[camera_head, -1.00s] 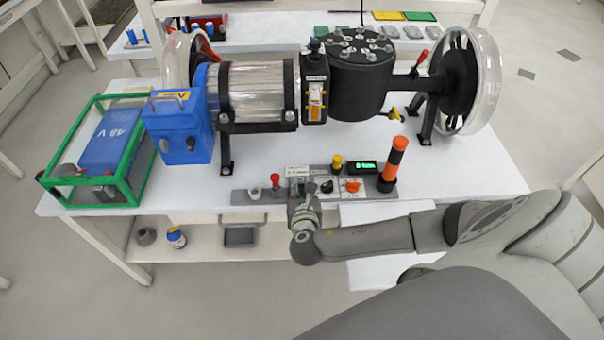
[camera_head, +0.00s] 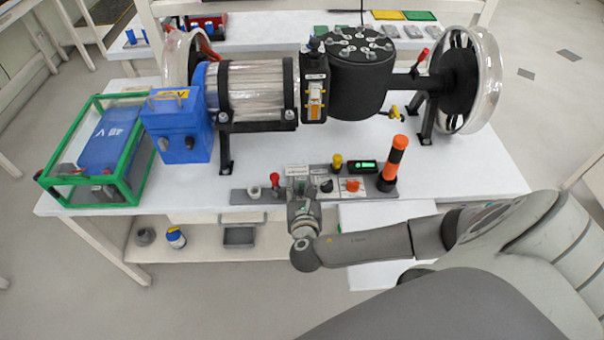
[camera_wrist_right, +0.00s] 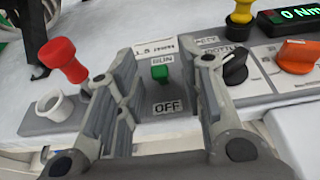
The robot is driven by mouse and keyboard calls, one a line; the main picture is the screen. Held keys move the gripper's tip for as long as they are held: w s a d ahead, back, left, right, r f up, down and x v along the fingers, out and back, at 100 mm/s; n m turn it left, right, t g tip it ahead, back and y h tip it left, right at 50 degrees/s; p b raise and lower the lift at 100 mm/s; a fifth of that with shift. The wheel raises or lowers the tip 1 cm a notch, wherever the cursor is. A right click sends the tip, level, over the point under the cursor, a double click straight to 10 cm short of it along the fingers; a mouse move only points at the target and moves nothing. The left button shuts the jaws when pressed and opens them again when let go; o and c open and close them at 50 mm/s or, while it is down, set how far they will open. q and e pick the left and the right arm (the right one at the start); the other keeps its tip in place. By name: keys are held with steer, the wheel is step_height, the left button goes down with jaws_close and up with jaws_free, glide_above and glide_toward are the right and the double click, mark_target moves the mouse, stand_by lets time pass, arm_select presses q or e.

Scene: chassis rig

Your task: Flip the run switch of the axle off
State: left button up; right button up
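The run switch (camera_wrist_right: 160,73) is a small green toggle on the grey control panel (camera_head: 240,196). In the right wrist view it sits between a RUN label above and an OFF label (camera_wrist_right: 167,106) below, nearer RUN. My right gripper (camera_wrist_right: 165,60) is open, its two fingers apart on either side of the switch in the picture; I cannot tell whether either touches it. The axle (camera_head: 260,90) stands behind the panel. My left gripper is not in view.
A red knob (camera_wrist_right: 64,60) and white socket (camera_wrist_right: 55,105) are left of the gripper. A black knob (camera_wrist_right: 235,68), orange knob (camera_wrist_right: 297,57) and green display (camera_head: 363,167) are right. An orange-black post (camera_head: 393,165) stands at the panel's right end.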

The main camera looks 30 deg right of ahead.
steer(key=v, duration=1.2)
steer(key=shift+s+f, duration=0.15)
stand_by(0.3)
